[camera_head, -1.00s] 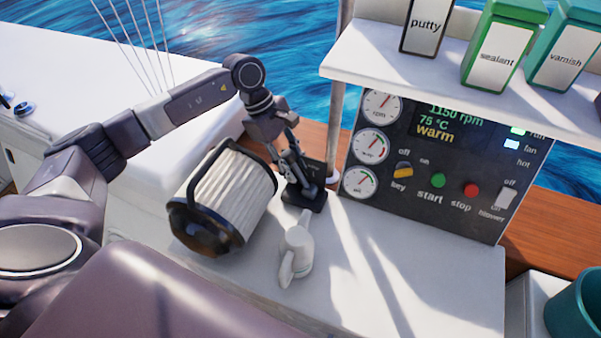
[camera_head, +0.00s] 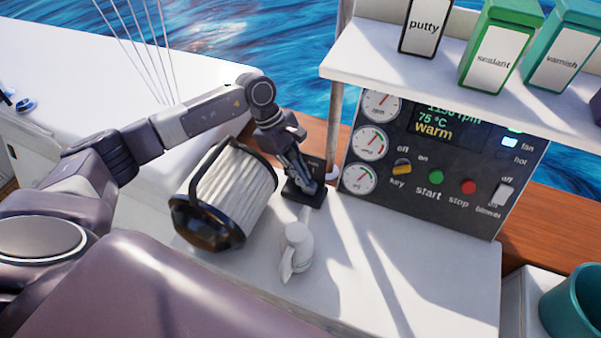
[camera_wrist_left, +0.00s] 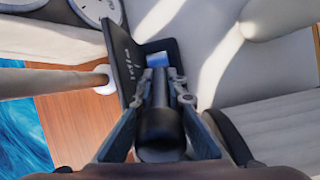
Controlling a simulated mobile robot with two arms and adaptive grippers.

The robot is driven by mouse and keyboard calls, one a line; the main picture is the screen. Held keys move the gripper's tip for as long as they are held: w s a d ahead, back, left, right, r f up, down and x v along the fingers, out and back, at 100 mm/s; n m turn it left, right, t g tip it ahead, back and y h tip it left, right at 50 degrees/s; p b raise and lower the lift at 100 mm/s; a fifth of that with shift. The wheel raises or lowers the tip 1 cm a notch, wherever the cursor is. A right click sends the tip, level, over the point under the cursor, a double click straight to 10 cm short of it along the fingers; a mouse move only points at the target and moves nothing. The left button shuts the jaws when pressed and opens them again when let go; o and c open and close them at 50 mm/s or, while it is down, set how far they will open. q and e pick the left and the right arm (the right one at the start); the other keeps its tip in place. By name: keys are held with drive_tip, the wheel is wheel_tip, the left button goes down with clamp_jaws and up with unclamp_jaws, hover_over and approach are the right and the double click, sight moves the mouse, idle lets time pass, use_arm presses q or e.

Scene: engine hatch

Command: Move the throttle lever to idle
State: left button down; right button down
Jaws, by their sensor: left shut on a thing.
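The throttle lever, a dark shaft with a round black knob (camera_wrist_left: 158,128), stands close between the fingers of my left gripper (camera_wrist_left: 162,88) in the left wrist view. The gripper is shut on it. In the head view my left gripper (camera_head: 304,184) reaches down to the lever's black base (camera_head: 316,198) and hides most of the lever. The base has a lettered plate (camera_wrist_left: 126,62), too small to read. My right gripper is not in view.
A white pleated filter (camera_head: 232,192) with a black frame lies left of the lever. The engine panel (camera_head: 450,160) reads 75 °C and "warm". A shelf (camera_head: 450,85) with containers overhangs it. The counter's front right is clear.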

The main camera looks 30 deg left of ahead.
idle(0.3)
use_arm(q)
drive_tip(key=shift+w+d+r+y+b, duration=0.1)
drive_tip(key=shift+d+y+b, duration=0.1)
drive_tip(key=shift+d+y, duration=0.3)
drive_tip(key=shift+w+d+r+y+b, duration=0.1)
drive_tip(key=shift+d+y+b, duration=0.1)
drive_tip(key=shift+y, duration=0.5)
drive_tip(key=y, duration=0.1)
drive_tip(key=d+y+b, duration=0.1)
drive_tip(key=shift+y, duration=0.3)
drive_tip(key=shift+s+r+y+b, duration=0.1)
drive_tip(key=shift+r+y+b, duration=0.05)
drive_tip(key=shift+y+b, duration=0.2)
drive_tip(key=c, duration=2)
unclamp_jaws()
drive_tip(key=shift+o, duration=0.2)
